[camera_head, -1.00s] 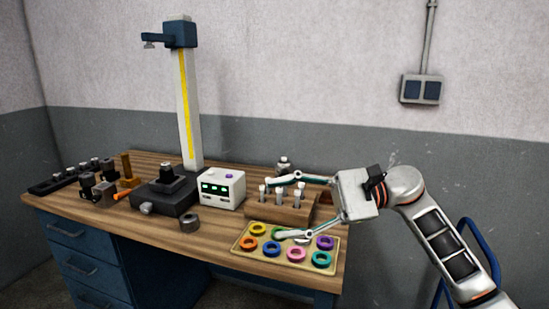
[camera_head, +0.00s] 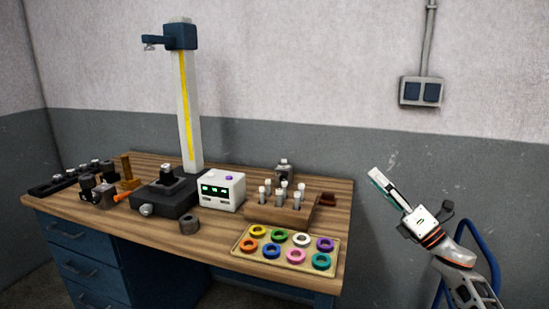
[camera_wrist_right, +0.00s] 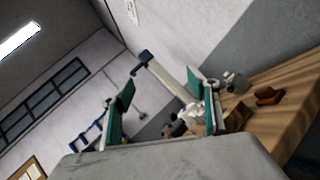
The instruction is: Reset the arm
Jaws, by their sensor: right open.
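My right gripper (camera_head: 381,185) is up off the bench, to the right of its right end, in front of the grey wall. Its fingers point up and to the left, and nothing is between them. In the right wrist view the two green-padded fingers of this gripper (camera_wrist_right: 162,112) stand wide apart and empty, with the bench in the background. My left gripper is not in either view.
The wooden bench (camera_head: 150,227) holds a tray of coloured rings (camera_head: 238,257), a wooden block with several pins (camera_head: 262,213), a white display box (camera_head: 222,190) and a tall column stand (camera_head: 187,110). A blue tubular frame (camera_head: 488,245) is behind my right arm.

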